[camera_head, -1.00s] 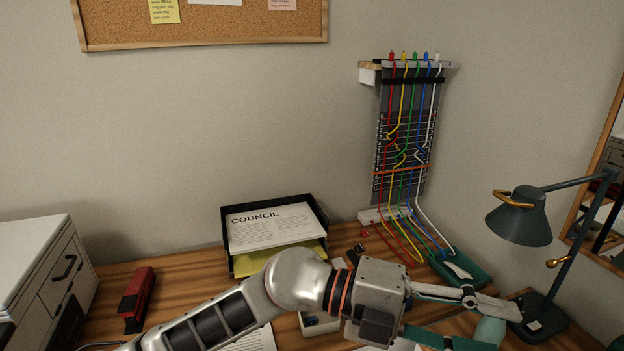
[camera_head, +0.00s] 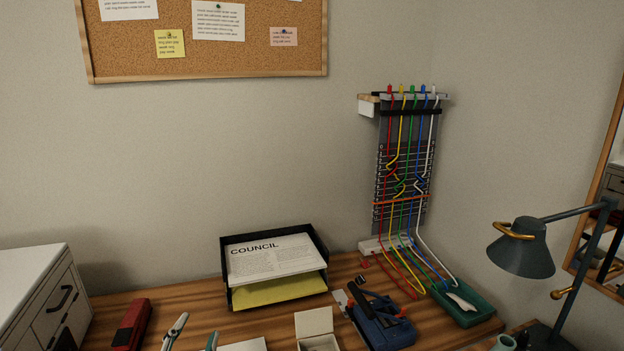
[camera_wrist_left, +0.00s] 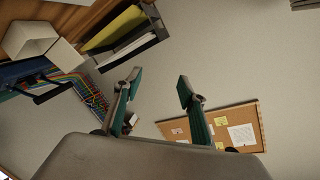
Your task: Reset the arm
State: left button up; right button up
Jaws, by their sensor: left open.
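My left gripper (camera_head: 193,336) shows only as fingertips at the bottom edge of the head view, left of centre. They stand apart with nothing between them, in front of the desk. In the left wrist view my left gripper (camera_wrist_left: 158,84) is open and empty, its two green-backed fingers spread against the plain wall. The rest of the left arm is out of the head view. My right gripper is in neither view.
On the desk are a black paper tray (camera_head: 228,290), a red stapler (camera_head: 131,325), a small white box (camera_head: 314,322), a blue item (camera_head: 388,330) and a green tray (camera_head: 487,314). A cable board (camera_head: 405,165) stands against the wall. A lamp (camera_head: 522,250) is at the right.

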pick_arm(q)
jog(key=s+a+f+g+y, duration=0.2)
jog(key=s+a+f+g, duration=0.3)
jog(key=s+a+f, duration=0.4)
jog(key=s+a+f+g+y, duration=0.1)
jog(key=s+a+f+g, duration=0.35)
jog(key=s+f, duration=0.45)
jog(key=d+f+n+t+h, duration=0.2)
jog(key=d+f+t+h, duration=0.2)
jog(key=d+f+h, duration=0.3)
jog(key=d+f, duration=0.5)
jog(key=d, duration=0.3)
jog(key=shift+w+d+f+n, duration=0.15)
jog(key=shift+d+f+n, duration=0.05)
jog(key=shift+d+n, duration=0.15)
